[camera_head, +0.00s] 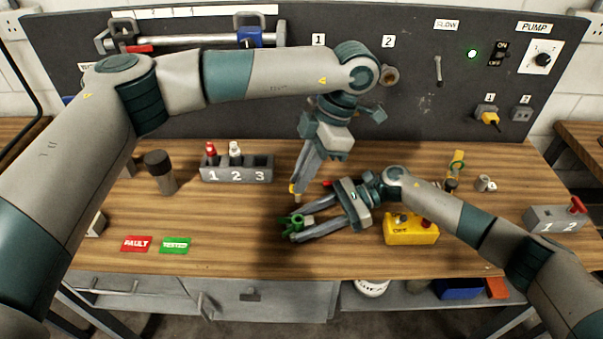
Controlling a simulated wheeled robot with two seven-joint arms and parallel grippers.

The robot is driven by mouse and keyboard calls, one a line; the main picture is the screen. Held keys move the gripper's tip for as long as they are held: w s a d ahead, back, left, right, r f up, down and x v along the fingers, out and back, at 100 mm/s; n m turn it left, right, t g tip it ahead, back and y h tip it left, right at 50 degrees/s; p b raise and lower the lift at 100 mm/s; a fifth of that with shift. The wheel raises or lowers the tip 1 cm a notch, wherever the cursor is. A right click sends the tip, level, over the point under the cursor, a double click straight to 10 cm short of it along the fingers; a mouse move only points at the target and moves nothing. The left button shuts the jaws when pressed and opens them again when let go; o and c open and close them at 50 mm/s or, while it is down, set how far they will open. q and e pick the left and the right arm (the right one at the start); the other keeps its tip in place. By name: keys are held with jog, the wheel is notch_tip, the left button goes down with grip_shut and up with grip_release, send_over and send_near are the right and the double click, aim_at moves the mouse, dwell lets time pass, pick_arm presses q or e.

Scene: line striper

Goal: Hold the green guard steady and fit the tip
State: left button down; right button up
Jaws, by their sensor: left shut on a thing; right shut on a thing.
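The green guard (296,226) is low over the front middle of the bench, and my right gripper (292,232) is shut on it. My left gripper (297,187) points down and is shut on a small yellow piece (292,189), which looks like the tip. The yellow piece is above the guard in the picture, and the two look apart. The fingers hide part of both pieces. A grey rack (236,174) numbered 1, 2, 3 holds a red tip (211,149) in slot 1 and a white tip (235,149) in slot 2; slot 3 looks empty.
A yellow switch box (411,233) lies just right of and partly under my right arm. A dark cylinder (159,172) stands at left. Red FAULT (136,244) and green TESTED (175,245) tags lie at front left. A grey two-slot block (554,219) is at right.

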pick_arm(q)
jog(key=shift+f, duration=2.6)
jog(key=shift+f, duration=2.05)
dwell(0.7)
jog(key=c, duration=1.5)
grip_release()
jog(key=shift+r, duration=0.15)
jog(key=shift+v, duration=3.35)
jog(key=shift+d, duration=0.1)
